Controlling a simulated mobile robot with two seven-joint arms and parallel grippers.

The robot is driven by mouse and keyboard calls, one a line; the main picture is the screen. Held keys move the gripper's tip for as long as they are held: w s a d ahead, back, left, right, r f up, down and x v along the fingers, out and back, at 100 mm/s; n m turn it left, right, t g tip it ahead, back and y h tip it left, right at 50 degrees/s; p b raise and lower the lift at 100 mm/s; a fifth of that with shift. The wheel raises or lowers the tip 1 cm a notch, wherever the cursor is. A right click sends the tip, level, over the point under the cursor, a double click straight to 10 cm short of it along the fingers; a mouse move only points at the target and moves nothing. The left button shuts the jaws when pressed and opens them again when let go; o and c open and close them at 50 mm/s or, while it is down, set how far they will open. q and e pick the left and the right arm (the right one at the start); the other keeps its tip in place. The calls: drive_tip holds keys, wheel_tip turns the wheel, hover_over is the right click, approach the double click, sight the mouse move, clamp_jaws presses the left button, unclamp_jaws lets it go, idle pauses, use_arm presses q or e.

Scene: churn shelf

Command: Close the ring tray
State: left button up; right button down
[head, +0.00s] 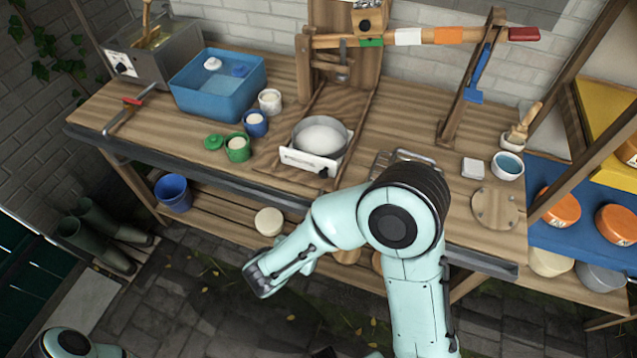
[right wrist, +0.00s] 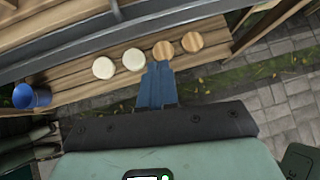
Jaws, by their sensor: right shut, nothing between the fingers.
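What looks like the ring tray (head: 297,157) has a white front with a dark knob. It sits at the front of the workbench between wooden rails, below the upright wooden press. A round metal ring or pan (head: 320,137) filled with white stands on it. The tray is clear of the upright board behind it and looks pulled out. My right gripper (head: 259,281) is below and in front of the bench edge, apart from the tray, shut and empty. Its closed fingers (right wrist: 157,83) show in the right wrist view, where the tray is not visible. My left gripper is out of view.
A blue tub (head: 215,95), small blue cup (head: 255,124) and green cup (head: 237,149) stand left of the tray. A wire frame (head: 405,156) lies to the right, partly behind my arm. A lower shelf (right wrist: 75,86) holds round discs and a blue bucket (right wrist: 30,96).

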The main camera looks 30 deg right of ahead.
sight(344, 127)
drive_tip(key=w+r+n+t+h, duration=0.15)
drive_tip(key=w+r+t, duration=0.25)
drive_tip(key=r, duration=0.4)
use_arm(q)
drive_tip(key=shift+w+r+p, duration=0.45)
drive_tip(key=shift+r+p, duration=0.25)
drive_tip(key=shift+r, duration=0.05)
use_arm(e)
drive_tip(key=shift+w+d+r+x, duration=0.1)
drive_tip(key=shift+r+x, duration=0.15)
drive_tip(key=shift+x, duration=1.9)
drive_tip(key=shift+w+d+r+x, duration=0.1)
drive_tip(key=shift+r+x, duration=0.2)
drive_tip(key=shift+x, duration=1.8)
drive_tip(key=shift+w+d+r+x, duration=0.15)
drive_tip(key=shift+r+x, duration=0.1)
drive_tip(key=shift+x, duration=1.9)
drive_tip(key=shift+a, duration=0.15)
